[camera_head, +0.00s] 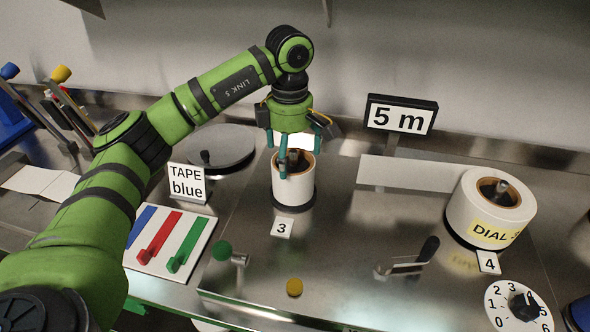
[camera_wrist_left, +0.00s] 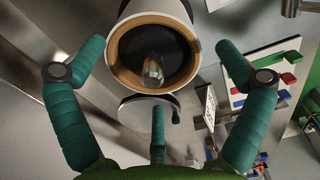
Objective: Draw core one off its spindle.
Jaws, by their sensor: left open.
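A white roll (camera_head: 293,184) with a brown core ring (camera_head: 302,158) stands on a dark round base behind a plate marked 3 (camera_head: 282,228). A spindle shows inside its core. In the left wrist view the roll's brown ring (camera_wrist_left: 124,74) and spindle tip (camera_wrist_left: 153,72) are seen end-on. My left gripper (camera_head: 291,158) is open, fingers pointing down, right over this roll's top. In the wrist view its teal fingers (camera_wrist_left: 160,75) are spread around the opening, with nothing between them. I see no plate marked 1, so I cannot tell which core is core one.
A larger roll (camera_head: 482,215) stands at the right behind a plate marked 4 (camera_head: 489,262). A 5 m sign (camera_head: 401,118), a TAPE blue sign (camera_head: 187,184), a grey disc (camera_head: 222,146), a coloured-lever panel (camera_head: 168,242) and a black-handled lever (camera_head: 428,251) stand around.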

